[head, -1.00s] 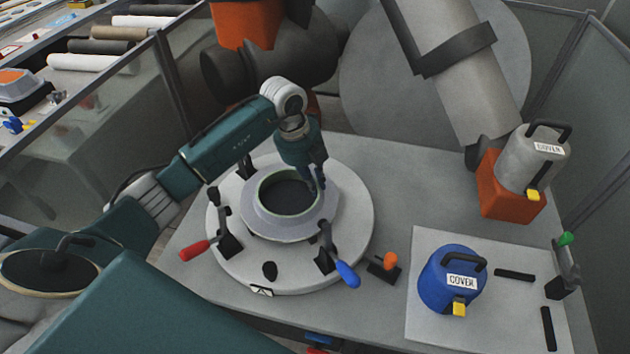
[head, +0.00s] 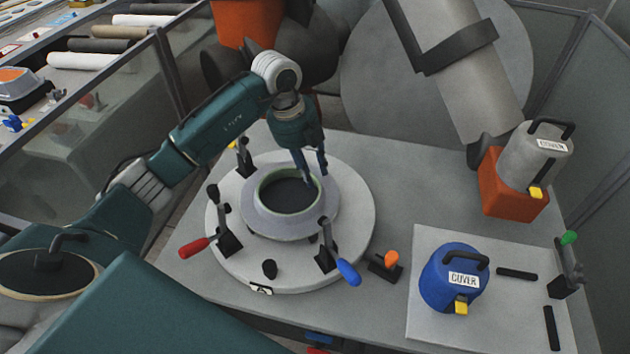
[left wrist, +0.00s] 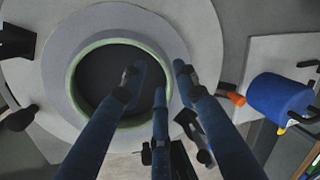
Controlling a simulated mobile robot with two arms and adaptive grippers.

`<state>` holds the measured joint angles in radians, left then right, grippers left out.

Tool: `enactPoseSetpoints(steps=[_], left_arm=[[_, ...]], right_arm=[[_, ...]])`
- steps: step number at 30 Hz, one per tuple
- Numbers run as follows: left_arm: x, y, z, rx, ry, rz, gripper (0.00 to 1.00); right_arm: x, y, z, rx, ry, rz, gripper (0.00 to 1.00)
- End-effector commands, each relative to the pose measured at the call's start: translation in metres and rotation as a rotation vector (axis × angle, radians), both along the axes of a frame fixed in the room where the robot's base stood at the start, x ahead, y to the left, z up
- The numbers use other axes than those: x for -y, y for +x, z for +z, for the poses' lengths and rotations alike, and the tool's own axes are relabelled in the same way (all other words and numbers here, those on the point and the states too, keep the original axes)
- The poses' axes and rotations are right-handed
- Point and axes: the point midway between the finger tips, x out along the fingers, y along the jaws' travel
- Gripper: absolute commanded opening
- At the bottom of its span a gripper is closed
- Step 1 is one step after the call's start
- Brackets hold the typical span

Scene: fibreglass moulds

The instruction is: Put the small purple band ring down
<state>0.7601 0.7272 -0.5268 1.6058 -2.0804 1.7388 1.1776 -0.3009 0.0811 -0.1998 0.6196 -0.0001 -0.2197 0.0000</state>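The pale purple-grey band ring (head: 262,222), with a thin green edge around its dark opening, sits on the round light-grey plate (head: 222,270) on the table. It also shows in the left wrist view (left wrist: 58,75), with its flange lying around the opening. My left gripper (head: 316,178) is above the ring's far right rim, pointing down. In the left wrist view the fingertips (left wrist: 158,80) overlap the opening and the right rim; contact cannot be told. My right gripper is not in view.
Toggle clamps with a red handle (head: 194,248) and a blue handle (head: 348,273) stand around the plate. An orange-knobbed clamp (head: 391,258) is beside it. A blue cover (head: 440,285) stands on the pale mat (head: 430,334); a grey cover (head: 522,160) sits on an orange block.

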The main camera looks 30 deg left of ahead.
Motion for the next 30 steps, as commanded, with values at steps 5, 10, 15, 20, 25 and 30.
enactPoseSetpoints(steps=[5, 10, 15, 20, 25, 30], left_arm=[[-0.008, -0.004, 0.037, 0.005, 0.002, 0.0, 0.3], [-0.012, -0.009, 0.063, 0.004, 0.0, 0.001, 0.3], [-0.014, -0.011, 0.074, 0.001, 0.001, 0.0, 0.3], [-0.014, -0.012, 0.075, -0.001, 0.001, 0.0, 0.3], [-0.014, -0.012, 0.075, -0.001, 0.001, 0.0, 0.3], [-0.013, -0.012, 0.075, 0.0, 0.0, 0.0, 0.3]], right_arm=[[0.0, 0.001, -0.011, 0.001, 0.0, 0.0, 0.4], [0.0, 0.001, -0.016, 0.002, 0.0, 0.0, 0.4], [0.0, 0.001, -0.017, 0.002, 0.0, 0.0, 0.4], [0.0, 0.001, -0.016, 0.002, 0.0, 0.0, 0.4], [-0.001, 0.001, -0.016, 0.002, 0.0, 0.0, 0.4], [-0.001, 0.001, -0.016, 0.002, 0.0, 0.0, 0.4]])
